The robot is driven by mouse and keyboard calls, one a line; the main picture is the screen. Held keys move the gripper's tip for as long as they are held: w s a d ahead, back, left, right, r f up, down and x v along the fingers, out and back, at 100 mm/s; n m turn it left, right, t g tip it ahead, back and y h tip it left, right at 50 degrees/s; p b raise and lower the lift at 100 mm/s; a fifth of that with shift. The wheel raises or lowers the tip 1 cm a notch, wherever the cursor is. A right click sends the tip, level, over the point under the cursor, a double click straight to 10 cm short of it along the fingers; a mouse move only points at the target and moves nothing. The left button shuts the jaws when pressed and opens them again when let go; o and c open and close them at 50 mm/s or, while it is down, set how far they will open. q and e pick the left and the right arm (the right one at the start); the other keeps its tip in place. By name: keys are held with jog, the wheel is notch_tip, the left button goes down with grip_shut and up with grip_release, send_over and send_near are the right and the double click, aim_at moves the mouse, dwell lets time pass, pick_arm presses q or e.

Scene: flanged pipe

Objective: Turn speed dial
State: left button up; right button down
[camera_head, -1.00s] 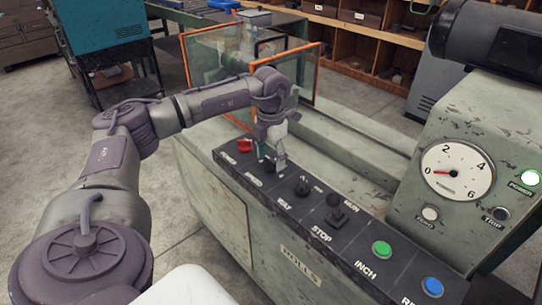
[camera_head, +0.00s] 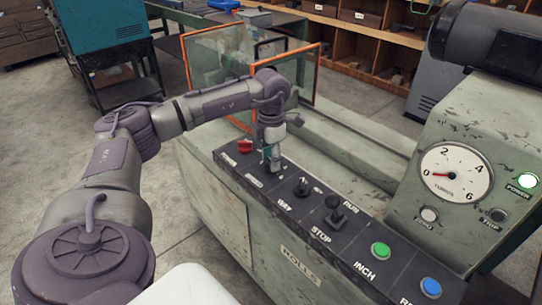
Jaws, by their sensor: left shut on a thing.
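My left gripper (camera_head: 271,158) points down at the far left part of the black control panel (camera_head: 262,189). It is shut on a small control there, most likely the speed dial, which its fingers largely hide. A red knob (camera_head: 244,146) sits just left of the gripper. A small black knob (camera_head: 301,187) sits to the right of it. The round gauge (camera_head: 456,172) on the upright housing has its red needle near 0. My right gripper is not in view.
Along the panel to the right are a black lever (camera_head: 335,210), a green INCH button (camera_head: 381,250) and a blue button (camera_head: 431,287). An orange-framed clear guard (camera_head: 303,72) stands behind my left wrist. A lit POWER lamp (camera_head: 527,181) shows at the right edge.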

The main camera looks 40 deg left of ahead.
pick_arm(q)
jog(key=m, duration=0.4)
jog(key=shift+r+p, duration=0.1)
jog(key=shift+p, duration=0.2)
jog(key=shift+m, duration=2.1)
jog(key=shift+w, duration=0.1)
jog(key=o, duration=1.1)
jog(key=shift+o, duration=0.2)
notch_tip(320, 180, up, 12)
